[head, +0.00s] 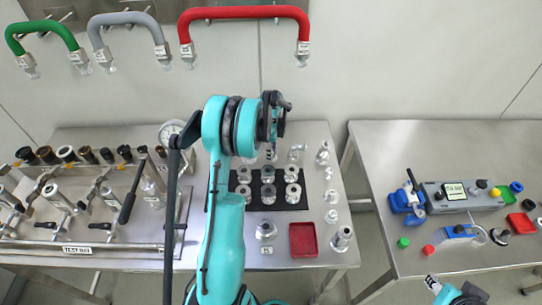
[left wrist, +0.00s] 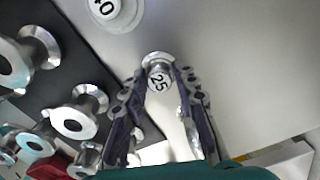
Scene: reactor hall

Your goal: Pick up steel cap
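A small steel cap-like part marked 25 (left wrist: 158,74) stands on the bare metal tabletop in the left wrist view. My left gripper (left wrist: 162,82) is open, with one dark-padded fingertip on each side of this part; I cannot tell whether they touch it. In the head view my left arm reaches over the table, and its wrist hides most of the gripper (head: 270,150) and the part. Part of my right arm shows at the bottom right of the head view; its gripper cannot be made out clearly.
A black mat (head: 258,203) with several steel flanged fittings lies beside the arm. A red tray (head: 303,240) is in front. A larger part marked 40 (left wrist: 118,8) stands near my gripper. A test rig (head: 85,248) is left; a second table (head: 450,140) is right.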

